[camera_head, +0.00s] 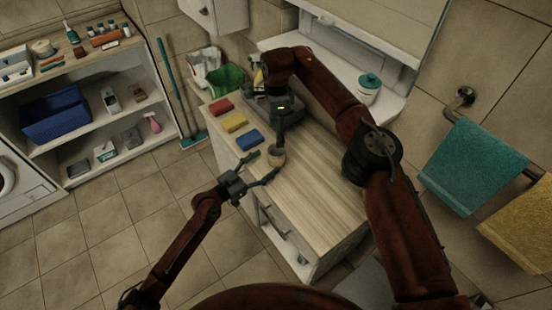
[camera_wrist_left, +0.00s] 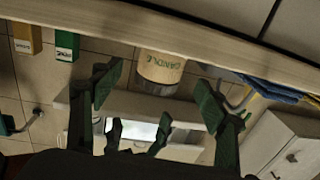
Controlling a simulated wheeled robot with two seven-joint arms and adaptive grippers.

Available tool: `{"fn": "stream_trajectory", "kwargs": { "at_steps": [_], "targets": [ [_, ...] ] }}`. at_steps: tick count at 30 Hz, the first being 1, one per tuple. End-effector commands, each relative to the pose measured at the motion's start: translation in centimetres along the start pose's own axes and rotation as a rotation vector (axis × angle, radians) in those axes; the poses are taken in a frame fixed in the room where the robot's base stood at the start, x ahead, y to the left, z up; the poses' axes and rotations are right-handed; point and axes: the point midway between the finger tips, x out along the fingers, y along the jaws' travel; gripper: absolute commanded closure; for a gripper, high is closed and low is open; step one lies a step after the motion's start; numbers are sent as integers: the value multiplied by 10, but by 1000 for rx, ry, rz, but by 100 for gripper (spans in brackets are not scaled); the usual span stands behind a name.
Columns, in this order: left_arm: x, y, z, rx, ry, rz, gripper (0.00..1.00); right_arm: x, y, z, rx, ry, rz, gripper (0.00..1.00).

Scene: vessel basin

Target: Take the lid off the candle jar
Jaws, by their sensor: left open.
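The candle jar (camera_head: 277,158) is a small pale jar on the wooden counter, near its left edge. In the left wrist view, the jar (camera_wrist_left: 160,66) shows large with green CANDLE lettering and appears upside down below the counter surface. My left gripper (camera_head: 262,168) is open at the counter's left edge, with its fingers spread toward the jar. In the left wrist view, its two green fingers stand on either side of the jar, with visible gaps. My right gripper (camera_head: 281,136) points down just above the jar. Its fingers are too small and dark to read, and it partly hides the jar's top.
Red (camera_head: 221,106), yellow (camera_head: 234,122) and blue (camera_head: 249,139) blocks lie along the counter's left edge. A white jar with a teal lid (camera_head: 368,88) stands at the back. The front of the counter (camera_head: 312,220) is clear. An open shelf (camera_head: 88,110) stands left.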

Motion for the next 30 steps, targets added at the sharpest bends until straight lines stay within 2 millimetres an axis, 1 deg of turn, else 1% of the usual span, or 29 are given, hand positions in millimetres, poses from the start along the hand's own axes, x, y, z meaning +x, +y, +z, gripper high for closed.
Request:
{"fn": "stream_trajectory", "kwargs": {
  "at_steps": [1, 6, 12, 16, 23, 30],
  "targets": [
    [9, 1, -1, -2, 2, 1, 33, 0, 0, 0, 0, -1, 0, 38],
    [35, 0, -1, 0, 2, -1, 33, 1, 0, 0, 0, -2, 0, 38],
    [56, -1, 0, 0, 0, -1, 33, 1, 0, 0, 0, -3, 0, 38],
    [61, 0, 1, 0, -2, -1, 33, 1, 0, 0, 0, -3, 0, 38],
    [62, -1, 1, 1, -2, -2, 33, 1, 0, 0, 0, -3, 0, 38],
    [62, -1, 1, 1, -2, -2, 48, 1, 0, 1, 0, -3, 0, 38]
  ]
}}
